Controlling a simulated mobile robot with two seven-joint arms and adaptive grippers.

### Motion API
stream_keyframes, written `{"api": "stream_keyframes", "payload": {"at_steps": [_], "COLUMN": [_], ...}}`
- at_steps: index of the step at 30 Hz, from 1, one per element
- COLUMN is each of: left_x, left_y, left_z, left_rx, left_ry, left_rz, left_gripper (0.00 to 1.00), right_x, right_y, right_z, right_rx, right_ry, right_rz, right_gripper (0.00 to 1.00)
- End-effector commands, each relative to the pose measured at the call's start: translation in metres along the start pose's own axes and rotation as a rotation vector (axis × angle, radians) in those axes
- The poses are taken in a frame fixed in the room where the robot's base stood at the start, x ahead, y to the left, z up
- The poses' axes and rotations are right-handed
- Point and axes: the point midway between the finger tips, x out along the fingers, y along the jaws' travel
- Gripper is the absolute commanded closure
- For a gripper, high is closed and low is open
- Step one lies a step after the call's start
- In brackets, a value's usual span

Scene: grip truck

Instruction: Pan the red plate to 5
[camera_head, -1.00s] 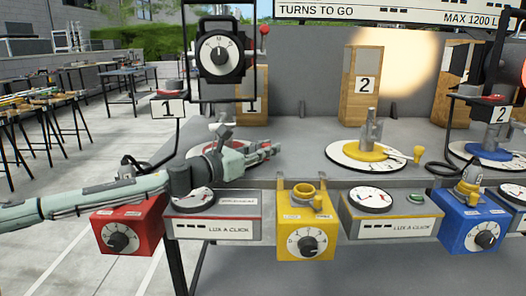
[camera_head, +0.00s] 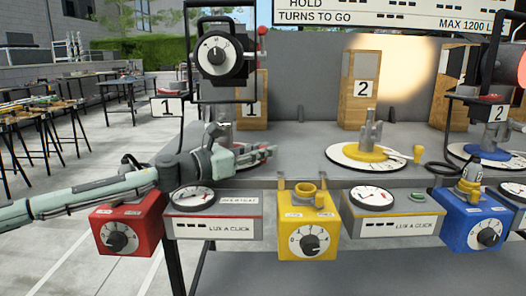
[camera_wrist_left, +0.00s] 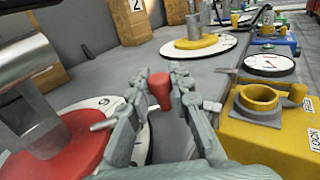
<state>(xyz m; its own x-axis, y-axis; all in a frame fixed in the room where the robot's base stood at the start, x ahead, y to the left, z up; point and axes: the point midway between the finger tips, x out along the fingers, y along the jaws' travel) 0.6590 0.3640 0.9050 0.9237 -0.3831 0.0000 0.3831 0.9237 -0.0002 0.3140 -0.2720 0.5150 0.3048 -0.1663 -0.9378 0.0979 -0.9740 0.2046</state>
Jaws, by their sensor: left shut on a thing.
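The red plate (camera_wrist_left: 62,150) lies at the left of the left wrist view, with a grey post standing on it. Part of its white dial (camera_wrist_left: 142,150) shows under my fingers; the numbers are not readable. My left gripper (camera_wrist_left: 160,88) is shut on the plate's red knob (camera_wrist_left: 160,92), one finger on each side of it. In the head view my left gripper (camera_head: 268,152) and forearm cover most of the red plate and its dial. My right gripper is not in view.
The yellow plate (camera_head: 369,153) with its dial stands right of my gripper, and the blue plate (camera_head: 487,152) further right. Red (camera_head: 122,228), yellow (camera_head: 307,240) and blue (camera_head: 478,228) control boxes line the front edge. Wooden block 2 (camera_head: 358,98) stands behind.

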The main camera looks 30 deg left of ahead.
Motion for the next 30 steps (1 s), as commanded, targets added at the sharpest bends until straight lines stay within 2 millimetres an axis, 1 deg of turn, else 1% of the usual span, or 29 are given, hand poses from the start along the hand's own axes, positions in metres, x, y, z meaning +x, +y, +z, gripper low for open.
{"api": "stream_keyframes", "payload": {"at_steps": [1, 6, 19, 30], "left_x": [0.0, 0.0, -0.003, -0.024], "left_y": [0.0, 0.0, 0.0, 0.0], "left_z": [0.001, 0.001, -0.001, -0.003], "left_rx": [0.0, 0.0, -0.002, -0.005], "left_ry": [-0.001, 0.0, 0.001, 0.004], "left_rz": [0.0, 0.0, 0.0, 0.001], "left_gripper": [0.78, 0.58, 0.58, 0.58], "right_x": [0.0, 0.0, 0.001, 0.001], "right_y": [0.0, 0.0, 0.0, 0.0], "right_z": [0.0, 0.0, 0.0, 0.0], "right_rx": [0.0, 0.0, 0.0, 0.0], "right_ry": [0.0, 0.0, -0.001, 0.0], "right_rz": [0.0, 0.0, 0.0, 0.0], "right_gripper": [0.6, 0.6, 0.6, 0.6]}}
